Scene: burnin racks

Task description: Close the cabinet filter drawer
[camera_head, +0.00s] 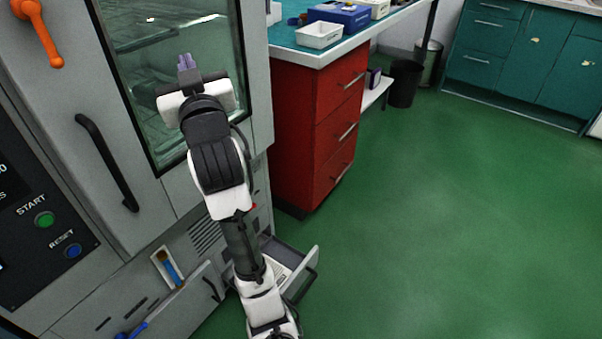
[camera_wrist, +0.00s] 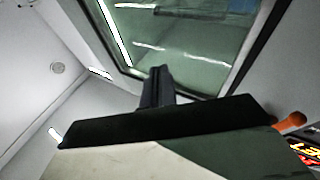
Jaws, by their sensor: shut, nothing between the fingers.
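The cabinet (camera_head: 170,195) is a grey unit with a dark-framed glass door, at the left of the head view. Its filter drawer (camera_head: 303,268) is low on the cabinet, pulled out toward the right, with a dark handle on its front. My arm hides part of the drawer. My gripper (camera_head: 186,62) is shut and empty, raised in front of the glass door, well above the drawer. In the wrist view my gripper (camera_wrist: 157,84) points up at the glass window (camera_wrist: 180,35). The drawer does not show in the wrist view.
A red drawer unit (camera_head: 310,130) under a teal worktop with bins stands right of the cabinet. A black bin (camera_head: 403,84) stands behind it. Teal cupboards (camera_head: 520,55) line the back. A small flap (camera_head: 200,290) hangs left of my arm. The green floor at right is clear.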

